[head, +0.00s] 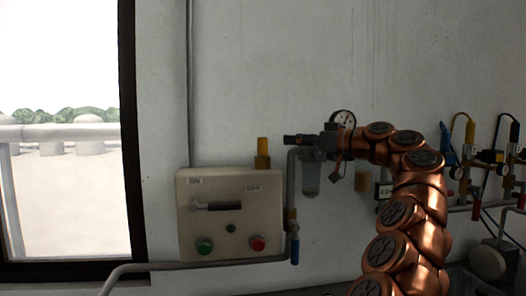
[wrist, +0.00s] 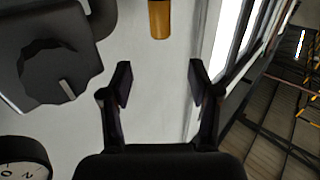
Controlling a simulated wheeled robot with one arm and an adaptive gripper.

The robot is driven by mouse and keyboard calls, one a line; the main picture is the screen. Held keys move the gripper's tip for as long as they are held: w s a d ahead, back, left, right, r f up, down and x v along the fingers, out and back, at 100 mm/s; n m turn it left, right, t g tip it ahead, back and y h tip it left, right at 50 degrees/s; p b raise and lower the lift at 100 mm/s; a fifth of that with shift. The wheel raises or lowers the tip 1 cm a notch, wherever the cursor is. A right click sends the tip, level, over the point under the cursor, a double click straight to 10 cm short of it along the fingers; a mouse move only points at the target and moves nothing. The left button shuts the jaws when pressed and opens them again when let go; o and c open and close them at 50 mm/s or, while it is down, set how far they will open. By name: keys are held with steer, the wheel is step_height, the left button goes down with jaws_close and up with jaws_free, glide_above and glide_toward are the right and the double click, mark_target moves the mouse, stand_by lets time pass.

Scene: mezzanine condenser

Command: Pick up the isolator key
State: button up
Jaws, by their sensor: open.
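A yellow upright piece with a darker, wider base (head: 262,152) sits at the top right edge of the beige control box; it may be the isolator key, but I cannot tell for sure. An orange-yellow cylinder, likely the same piece, shows in the wrist view (wrist: 159,18), ahead of the fingers and cut by the top edge. My gripper (head: 288,139) points left along the wall, a little right of the yellow piece and near its height. In the wrist view my gripper (wrist: 160,84) is open, with nothing between the fingers.
The beige box (head: 229,242) carries a grey handle (head: 215,206), a green button (head: 205,246) and a red one (head: 257,243). A pressure gauge (head: 343,120) and a clear filter bowl (head: 311,180) crowd my gripper. A window (head: 65,190) lies left.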

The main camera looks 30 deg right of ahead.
mark_target(263, 141)
steer(key=p+x, duration=0.1)
steer(key=x, duration=0.5)
steer(key=shift+w+d+p, duration=0.15)
steer(key=shift+d+p, duration=0.05)
steer(key=shift+p, duration=0.15)
steer(key=shift+w+a+f+p, duration=0.3)
steer(key=shift+w+a, duration=0.15)
steer(key=shift+w, duration=0.2)
steer(key=shift+w+a+f+p, duration=0.25)
steer(key=shift+w+a, duration=0.2)
steer(key=shift+w, duration=0.2)
steer(key=shift+p+x, duration=0.4)
steer(key=shift+x, duration=0.7)
jaws_close()
